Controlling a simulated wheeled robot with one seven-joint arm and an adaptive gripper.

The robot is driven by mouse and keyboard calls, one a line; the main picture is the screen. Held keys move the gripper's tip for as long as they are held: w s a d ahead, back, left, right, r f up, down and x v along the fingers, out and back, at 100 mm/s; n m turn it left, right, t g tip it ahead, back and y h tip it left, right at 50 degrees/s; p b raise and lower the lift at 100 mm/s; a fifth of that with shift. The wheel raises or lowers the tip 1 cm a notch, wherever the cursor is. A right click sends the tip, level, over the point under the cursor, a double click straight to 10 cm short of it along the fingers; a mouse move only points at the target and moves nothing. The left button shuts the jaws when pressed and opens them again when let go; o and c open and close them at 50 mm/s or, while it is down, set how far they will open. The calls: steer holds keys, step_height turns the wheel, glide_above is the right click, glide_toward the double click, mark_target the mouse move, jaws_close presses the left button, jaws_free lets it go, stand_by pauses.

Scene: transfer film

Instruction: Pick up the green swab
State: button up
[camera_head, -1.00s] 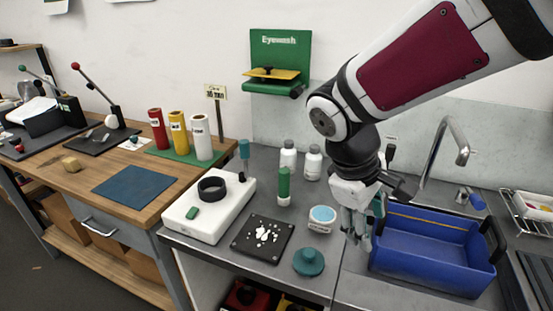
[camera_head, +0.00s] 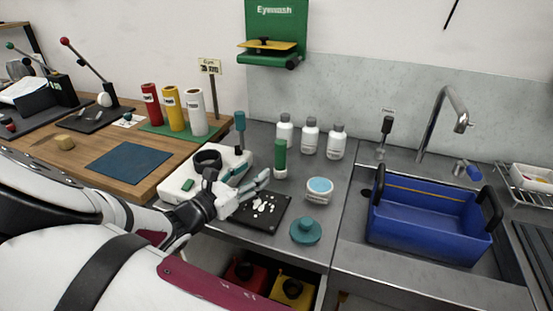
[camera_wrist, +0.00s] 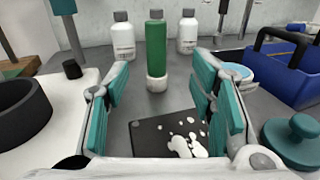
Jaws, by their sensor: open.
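The green swab (camera_head: 280,158) is an upright green cylinder with a white lower end, standing on the grey counter. In the wrist view the swab (camera_wrist: 156,52) stands upright ahead, between the lines of the two fingers and beyond their tips. My gripper (camera_head: 257,184) is open with teal finger pads, low over the dark square plate (camera_head: 277,217), to the left and front of the swab. In the wrist view nothing is between my gripper's fingers (camera_wrist: 160,100), and the swab's whole height shows.
White bottles (camera_head: 310,138) stand behind the swab. A white tub with a blue top (camera_head: 319,189) and a teal knobbed lid (camera_head: 305,230) are to its right. A white block with a black ring (camera_head: 208,160) is left. A blue crate (camera_head: 430,228) sits farther right.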

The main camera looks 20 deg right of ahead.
mark_target(277, 152)
steer(key=shift+w, duration=0.3)
steer(key=x, duration=1.3)
steer(key=shift+w+d, duration=0.1)
steer(key=shift+w, duration=0.05)
steer(key=c, duration=1.2)
